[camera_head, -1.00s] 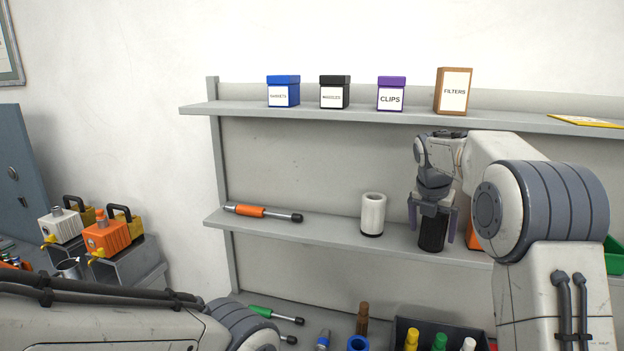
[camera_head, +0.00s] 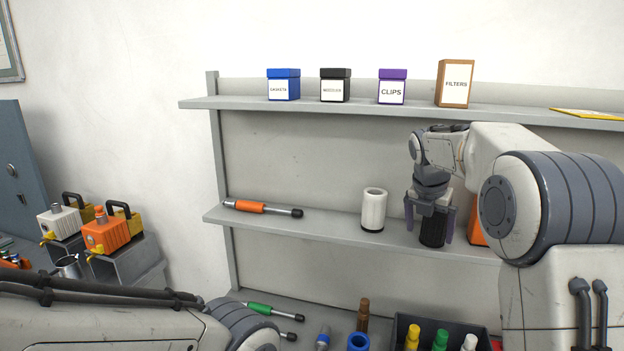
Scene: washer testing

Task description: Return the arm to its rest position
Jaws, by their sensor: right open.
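My right gripper (camera_head: 429,226) is open, pointing down at the middle shelf. Its two fingers show on either side of a black cylinder (camera_head: 433,234) that stands on the shelf. The top of the cylinder is hidden by the gripper, and I cannot tell whether the fingers touch it. My right arm (camera_head: 560,210) comes in from the right and fills much of that side. My left arm (camera_head: 90,318) lies across the bottom left; its gripper is out of view.
A white cylinder (camera_head: 373,210) and an orange-handled tool (camera_head: 262,208) are on the middle shelf (camera_head: 320,222). An orange object (camera_head: 478,226) is partly hidden by my right arm. Labelled boxes stand on the upper shelf (camera_head: 220,103). A dark bin (camera_head: 400,328) holds several coloured bottles below.

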